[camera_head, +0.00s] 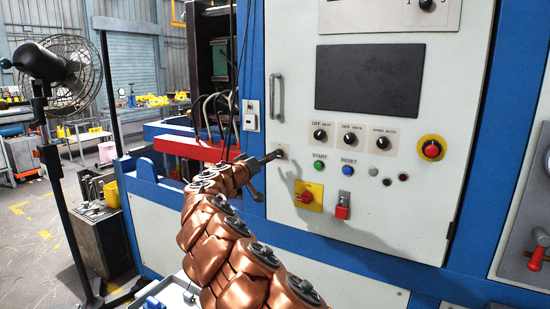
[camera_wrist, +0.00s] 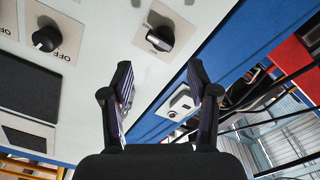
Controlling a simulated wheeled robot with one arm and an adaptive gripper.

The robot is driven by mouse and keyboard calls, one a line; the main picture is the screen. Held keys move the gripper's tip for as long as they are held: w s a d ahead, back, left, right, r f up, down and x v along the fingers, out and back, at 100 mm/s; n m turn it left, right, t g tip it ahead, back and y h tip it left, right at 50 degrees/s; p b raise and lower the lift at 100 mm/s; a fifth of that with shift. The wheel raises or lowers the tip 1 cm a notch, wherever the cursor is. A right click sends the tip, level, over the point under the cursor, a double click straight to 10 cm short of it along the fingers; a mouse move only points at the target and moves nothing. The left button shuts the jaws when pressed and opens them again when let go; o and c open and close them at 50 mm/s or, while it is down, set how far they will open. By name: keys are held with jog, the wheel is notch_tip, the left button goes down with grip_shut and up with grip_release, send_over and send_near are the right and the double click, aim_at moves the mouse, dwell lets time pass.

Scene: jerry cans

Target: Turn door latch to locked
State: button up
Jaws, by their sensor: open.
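The door latch (camera_wrist: 160,38) is a dark turn knob on a beige plate, at the upper middle of the wrist view. In the head view it sits on the left edge of the white cabinet door (camera_head: 460,100), partly covered by my fingertip. My gripper (camera_wrist: 160,72) is open and empty, its two fingers spread toward the latch. In the wrist view the latch lies just beyond the gap between the fingertips. In the head view my gripper (camera_head: 265,175) is close to the door at latch height. I cannot tell whether a fingertip touches it.
A vertical door handle (camera_head: 277,97) is above the latch. A small white box (camera_head: 251,114) is on the blue frame. Selector knobs (camera_head: 350,137), buttons (camera_head: 319,165), and a red emergency stop (camera_head: 431,149) are to the right. A fan (camera_head: 62,75) stands at left.

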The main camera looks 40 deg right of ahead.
aim_at(278, 155)
jog(key=shift+w+p+x, duration=0.2)
jog(key=shift+p+x, duration=1.25)
jog(key=shift+x, duration=2.5)
jog(key=shift+f, duration=0.25)
jog(key=shift+s+a, duration=0.1)
jog(key=c, duration=0.7)
jog(key=shift+c, duration=1.4)
